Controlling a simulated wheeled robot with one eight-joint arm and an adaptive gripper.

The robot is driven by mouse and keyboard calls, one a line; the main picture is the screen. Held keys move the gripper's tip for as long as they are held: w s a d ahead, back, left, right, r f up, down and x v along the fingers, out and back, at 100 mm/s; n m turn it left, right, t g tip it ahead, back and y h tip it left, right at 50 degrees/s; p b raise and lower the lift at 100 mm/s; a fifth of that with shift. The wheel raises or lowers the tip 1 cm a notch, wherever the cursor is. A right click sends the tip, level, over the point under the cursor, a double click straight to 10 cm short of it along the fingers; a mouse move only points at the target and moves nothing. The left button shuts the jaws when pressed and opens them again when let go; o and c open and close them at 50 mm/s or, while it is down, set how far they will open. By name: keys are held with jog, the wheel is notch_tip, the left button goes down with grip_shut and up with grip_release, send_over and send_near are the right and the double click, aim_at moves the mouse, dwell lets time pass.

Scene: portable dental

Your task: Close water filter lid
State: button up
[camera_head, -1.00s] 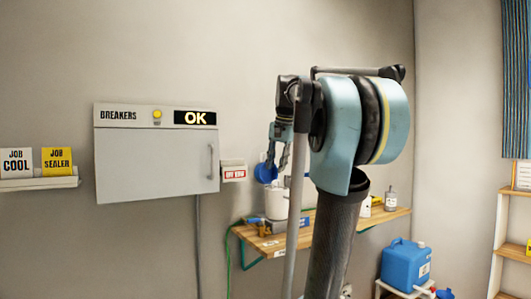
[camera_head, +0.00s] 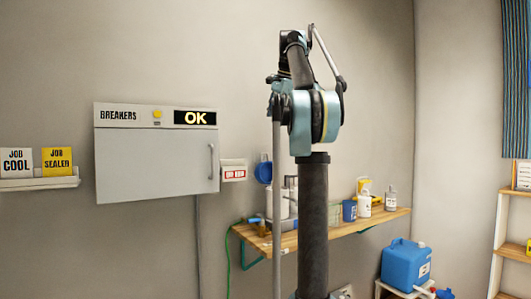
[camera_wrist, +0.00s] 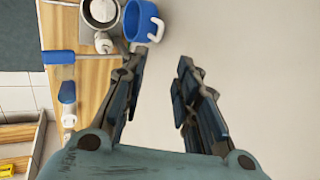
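The water filter is a pale canister (camera_head: 284,204) on the wall shelf, partly hidden behind my arm in the head view. Its blue lid (camera_head: 264,170) stands up on edge beside the canister's top, against the wall side. In the wrist view the canister's round open top (camera_wrist: 103,12) is at the upper edge. The blue lid (camera_wrist: 143,20), with a pale handle on its side, stands next to it. My gripper (camera_wrist: 160,58) is open and empty, with its fingers pointing toward the lid and apart from it. The gripper is mostly hidden by my arm in the head view.
The wooden shelf (camera_head: 345,227) also holds a blue cup (camera_head: 349,211) and bottles (camera_head: 391,198) to the right. A grey breaker box (camera_head: 157,160) is on the wall at left. A blue jug (camera_head: 406,264) stands lower right. Bare wall (camera_wrist: 250,70) fills the wrist view's right.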

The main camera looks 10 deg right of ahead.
jog(key=x, duration=1.7)
jog(key=shift+f, duration=0.15)
grip_shut()
jog(key=shift+a, duration=0.1)
jog(key=shift+s, duration=0.15)
